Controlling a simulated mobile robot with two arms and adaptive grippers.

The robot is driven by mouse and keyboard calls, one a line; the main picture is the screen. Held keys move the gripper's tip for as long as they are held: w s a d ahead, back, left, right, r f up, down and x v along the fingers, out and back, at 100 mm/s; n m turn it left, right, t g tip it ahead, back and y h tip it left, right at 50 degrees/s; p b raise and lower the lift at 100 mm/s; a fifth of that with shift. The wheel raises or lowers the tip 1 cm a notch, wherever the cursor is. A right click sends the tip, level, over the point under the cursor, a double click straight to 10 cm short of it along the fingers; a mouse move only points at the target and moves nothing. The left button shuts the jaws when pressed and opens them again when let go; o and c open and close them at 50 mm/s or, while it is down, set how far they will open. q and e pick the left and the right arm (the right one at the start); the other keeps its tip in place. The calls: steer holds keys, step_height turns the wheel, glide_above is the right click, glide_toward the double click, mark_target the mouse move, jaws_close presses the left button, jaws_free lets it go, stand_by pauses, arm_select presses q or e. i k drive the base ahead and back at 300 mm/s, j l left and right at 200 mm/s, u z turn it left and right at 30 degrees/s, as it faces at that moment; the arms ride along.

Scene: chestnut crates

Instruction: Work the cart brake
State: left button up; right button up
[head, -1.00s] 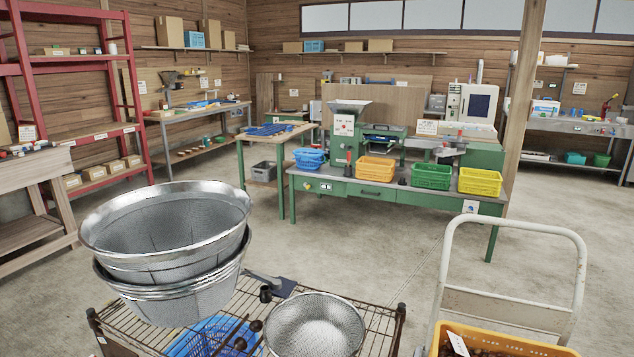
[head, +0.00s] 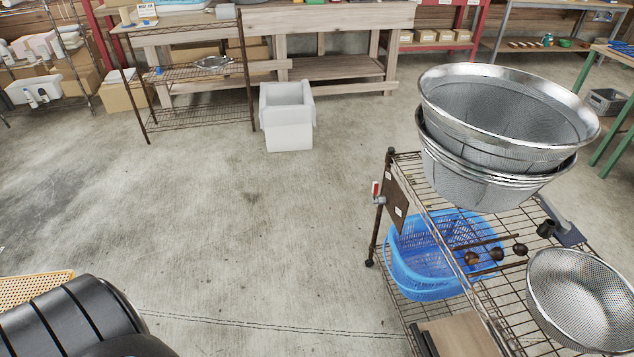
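A brown wire cart (head: 391,160) stands at the right in the head view. The red handle looks roughly upright. A caster (head: 369,263) shows at the foot of that post. Neither of my grippers is in view. A black ribbed part at the lower left looks like part of my own body.
Stacked mesh strainers (head: 495,110) and a loose mesh bowl (head: 580,300) are on the cart's top. A blue basket (head: 420,275) is on a lower level. A lined white bin (head: 288,120) stands on the floor behind. The floor left of the cart is clear.

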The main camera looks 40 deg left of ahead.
mark_target(375, 184)
steer(key=u, duration=0.7)
steer(key=i+j, duration=0.75)
steer(key=j, duration=0.15)
steer(key=i+j+u, duration=0.1)
steer(key=i+j, duration=0.6)
steer(key=j, duration=0.15)
